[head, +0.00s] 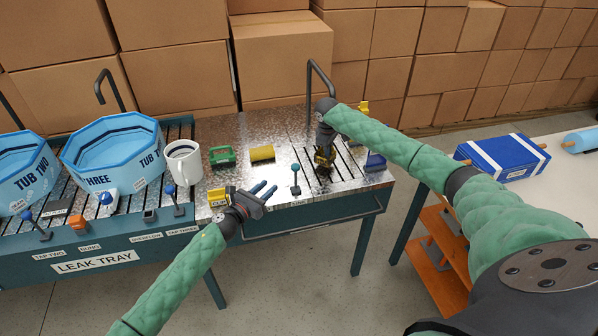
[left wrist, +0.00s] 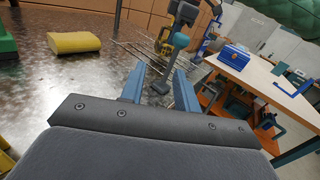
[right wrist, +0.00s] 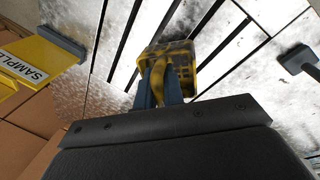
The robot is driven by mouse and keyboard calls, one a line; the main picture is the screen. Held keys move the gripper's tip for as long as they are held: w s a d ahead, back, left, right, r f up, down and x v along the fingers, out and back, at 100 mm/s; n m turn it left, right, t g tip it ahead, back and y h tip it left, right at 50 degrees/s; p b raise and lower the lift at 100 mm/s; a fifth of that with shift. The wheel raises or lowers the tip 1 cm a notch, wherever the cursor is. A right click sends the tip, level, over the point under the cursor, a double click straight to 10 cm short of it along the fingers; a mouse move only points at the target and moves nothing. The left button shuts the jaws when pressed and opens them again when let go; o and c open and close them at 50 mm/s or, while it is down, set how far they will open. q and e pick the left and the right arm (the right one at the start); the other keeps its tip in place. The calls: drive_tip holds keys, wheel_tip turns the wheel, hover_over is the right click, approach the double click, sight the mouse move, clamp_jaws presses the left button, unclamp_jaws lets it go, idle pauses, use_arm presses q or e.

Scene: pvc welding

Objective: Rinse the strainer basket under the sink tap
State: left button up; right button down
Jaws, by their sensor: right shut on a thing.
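The dark strainer basket with yellow patches (head: 324,158) hangs from my right gripper (head: 323,148) over the slotted metal at the bench's right end. In the right wrist view the basket (right wrist: 180,62) is held by a yellow part between the fingers. The gooseneck sink tap (head: 310,80) rises behind and left of the basket; its spout end is hidden by my right wrist. No water is visible. My left gripper (head: 264,192) is open and empty, its fingers apart in the left wrist view (left wrist: 160,88). A tap lever with a teal knob (head: 295,180) stands just right of it.
A yellow sponge (head: 262,153), green object (head: 222,156) and white mug (head: 184,161) stand left of the basket. Blue tubs (head: 112,155) fill the left bench. A blue box (head: 375,162) sits right of the slots. Yellow sample holders stand nearby. The bench's front edge lies below my left gripper.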

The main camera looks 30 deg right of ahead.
sight(296, 177)
use_arm(q)
drive_tip(key=w+d, duration=0.1)
drive_tip(key=d, duration=0.3)
drive_tip(key=w+d+m+g, duration=0.1)
drive_tip(key=d, duration=0.4)
drive_tip(key=d+m, duration=0.1)
drive_tip(key=d, duration=0.4)
drive_tip(key=shift+w+f+h, duration=0.1)
drive_tip(key=shift+w+h, duration=0.2)
drive_tip(key=shift+w, duration=0.1)
clamp_jaws()
